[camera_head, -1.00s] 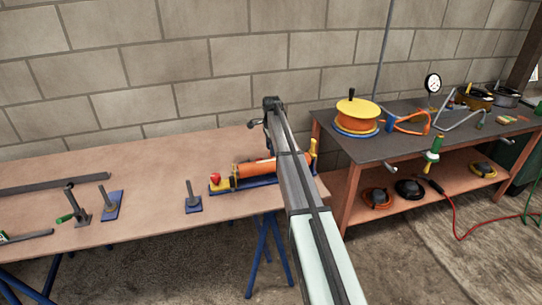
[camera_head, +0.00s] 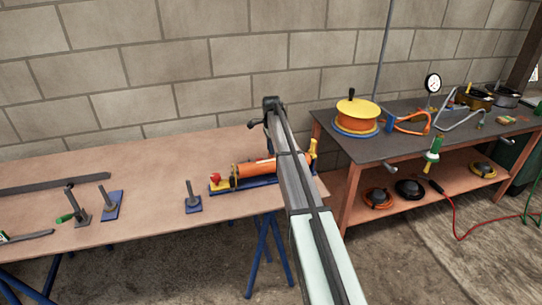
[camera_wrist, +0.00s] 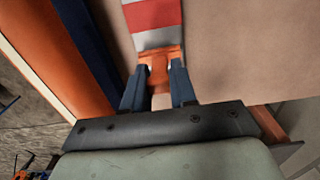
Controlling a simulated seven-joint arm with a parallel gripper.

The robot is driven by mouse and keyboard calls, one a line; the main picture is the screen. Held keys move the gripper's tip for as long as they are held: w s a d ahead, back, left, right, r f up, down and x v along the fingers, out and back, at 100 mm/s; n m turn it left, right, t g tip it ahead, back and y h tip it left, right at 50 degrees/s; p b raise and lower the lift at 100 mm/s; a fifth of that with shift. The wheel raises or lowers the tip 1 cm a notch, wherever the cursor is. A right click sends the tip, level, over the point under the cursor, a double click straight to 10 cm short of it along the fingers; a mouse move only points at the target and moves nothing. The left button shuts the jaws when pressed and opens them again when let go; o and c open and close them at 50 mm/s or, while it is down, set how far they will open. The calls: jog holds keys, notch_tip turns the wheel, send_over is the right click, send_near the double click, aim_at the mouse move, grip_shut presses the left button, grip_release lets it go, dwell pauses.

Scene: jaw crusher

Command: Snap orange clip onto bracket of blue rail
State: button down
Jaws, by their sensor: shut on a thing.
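My gripper (camera_wrist: 158,80) is shut on the orange clip (camera_wrist: 158,66) in the wrist view; the clip sits between the two blue-grey fingertips. A red and white striped strip (camera_wrist: 153,18) runs from the clip toward the top of that view. The blue rail (camera_wrist: 85,42) lies left of my gripper, apart from it, with an orange cylinder (camera_wrist: 35,50) beyond. In the head view the blue rail (camera_head: 240,188) lies on the wooden table under the orange cylinder (camera_head: 252,168). My arm hides the gripper and clip there. I cannot make out the bracket.
The wooden table (camera_head: 150,165) is mostly bare around the rail. A blue-based post (camera_head: 193,203) stands just left of the rail, with further posts and flat bars farther left. At right, a dark-topped bench (camera_head: 385,148) carries an orange cable reel (camera_head: 357,116) and tools.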

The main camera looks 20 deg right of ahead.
jog(key=shift+r, duration=0.2)
jog(key=shift+r, duration=2.25)
jog(key=shift+a, duration=0.35)
jog(key=s+a+r+n, duration=0.1)
jog(key=a+r, duration=0.3)
jog(key=a, duration=0.3)
jog(key=s+a+r+n, duration=0.1)
jog(key=a+r, duration=0.2)
jog(key=a, duration=0.4)
jog(key=s+a+r+m, duration=0.2)
jog(key=s+a+r, duration=0.1)
jog(key=s, duration=0.6)
jog(key=shift+a+r, duration=0.25)
jog(key=shift+a, duration=0.2)
